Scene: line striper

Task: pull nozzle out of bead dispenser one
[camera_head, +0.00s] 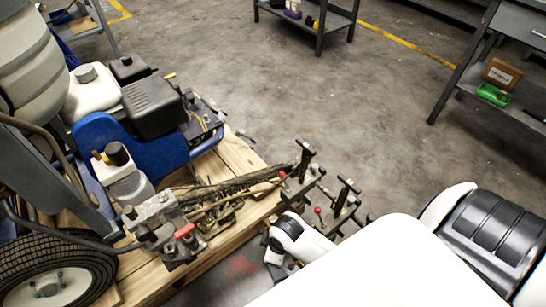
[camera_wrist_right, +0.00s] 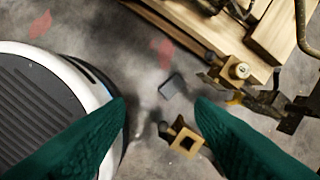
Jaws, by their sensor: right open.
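The line striper (camera_head: 150,110), with a blue body and black-and-white parts, stands on a wooden pallet. Bead dispenser hardware, metal brackets with red-tipped levers (camera_head: 325,205), sticks out at the pallet's right end; I cannot tell which part is dispenser one. In the right wrist view, my right gripper (camera_wrist_right: 162,108) is open, with green fingers. A tan square-ended piece with a dark hole (camera_wrist_right: 186,142), possibly the nozzle, shows between the fingers, nearer the right one. Contact is not clear. A brass round fitting (camera_wrist_right: 239,71) is farther right. My left gripper is not in view.
The wooden pallet (camera_head: 235,157) edge lies close to the right gripper, at the top of the wrist view. Hoses and brackets crowd the wrist view's right side. A shelf (camera_head: 318,28) stands at the back and a workbench (camera_head: 475,65) at the right. Open concrete floor lies between.

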